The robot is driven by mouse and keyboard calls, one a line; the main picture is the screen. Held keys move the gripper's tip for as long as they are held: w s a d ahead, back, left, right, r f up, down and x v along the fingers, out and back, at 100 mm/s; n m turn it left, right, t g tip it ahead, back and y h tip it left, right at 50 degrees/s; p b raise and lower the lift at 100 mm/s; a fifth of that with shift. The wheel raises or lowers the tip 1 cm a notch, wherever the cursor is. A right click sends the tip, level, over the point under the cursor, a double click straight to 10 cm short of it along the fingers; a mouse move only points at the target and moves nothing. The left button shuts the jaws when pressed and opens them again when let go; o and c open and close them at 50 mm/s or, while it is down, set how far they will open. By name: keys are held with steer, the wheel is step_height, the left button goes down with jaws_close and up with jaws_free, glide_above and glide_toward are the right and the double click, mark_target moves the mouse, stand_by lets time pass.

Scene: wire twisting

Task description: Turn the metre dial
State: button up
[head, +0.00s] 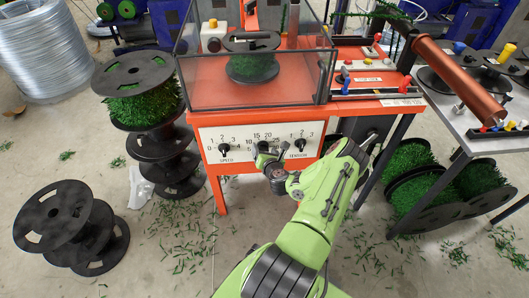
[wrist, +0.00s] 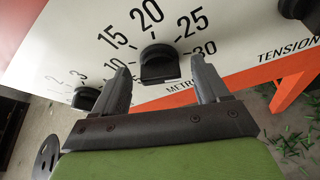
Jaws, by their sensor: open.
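The metre dial (wrist: 158,62) is a black knob on a white panel, ringed by numbers from 10 to 30. In the wrist view it sits at the upper middle, between the two fingers of my gripper (wrist: 160,66). The fingers are spread, with a visible gap on each side of the knob, and hold nothing. I cannot tell how far the fingertips reach over it. In the head view my gripper (head: 262,151) is at the middle of the panel and mostly hides the metre dial.
The speed dial (head: 224,149) is to the left on the panel (head: 210,134) and the tension dial (head: 301,146) to the right. A clear-walled box (head: 205,85) stands above. Black spools (head: 70,225) are on the floor at left. A side table (head: 455,125) is at right.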

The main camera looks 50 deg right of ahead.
steer(key=shift+w, duration=0.15)
steer(key=c, duration=1.1)
steer(key=shift+o, duration=0.2)
steer(key=shift+p, duration=0.3)
steer(key=n+g+h+p, duration=0.1)
steer(key=n+p, duration=0.1)
steer(key=p, duration=0.1)
steer(key=shift+w+a+r, duration=0.1)
steer(key=shift+w+r, duration=0.05)
steer(key=shift+r, duration=0.05)
steer(key=n+g+h+p, duration=0.1)
steer(key=n, duration=0.1)
steer(key=n+g+p, duration=0.1)
steer(key=n+p, duration=0.1)
steer(key=shift+w+a+f+h, duration=0.15)
steer(key=shift+f+h, duration=0.05)
steer(key=shift+h, duration=0.2)
steer(key=o, duration=1.1)
steer(key=shift+c, duration=0.2)
